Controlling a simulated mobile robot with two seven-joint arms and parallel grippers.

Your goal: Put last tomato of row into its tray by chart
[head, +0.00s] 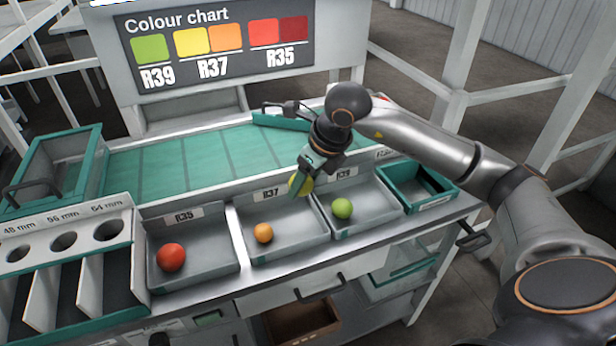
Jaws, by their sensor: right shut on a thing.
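My right gripper (302,180) is shut on a yellow-green tomato (302,187), held above the right part of the R37 tray (284,246), close to the divider with the R39 tray (372,218). The gripper partly covers this tomato. An orange tomato (263,233) lies in the R37 tray. A green tomato (342,208) lies in the R39 tray. A red tomato (171,257) lies in the R35 tray (215,270). The colour chart (215,45) shows green over R39, yellow and orange over R37, and reds over R35. My left gripper is out of view.
The green sorting mat (170,160) behind the trays looks bare where visible. A sizing rack (62,240) with round holes stands at the left. A green-rimmed bin (432,202) is right of the R39 tray.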

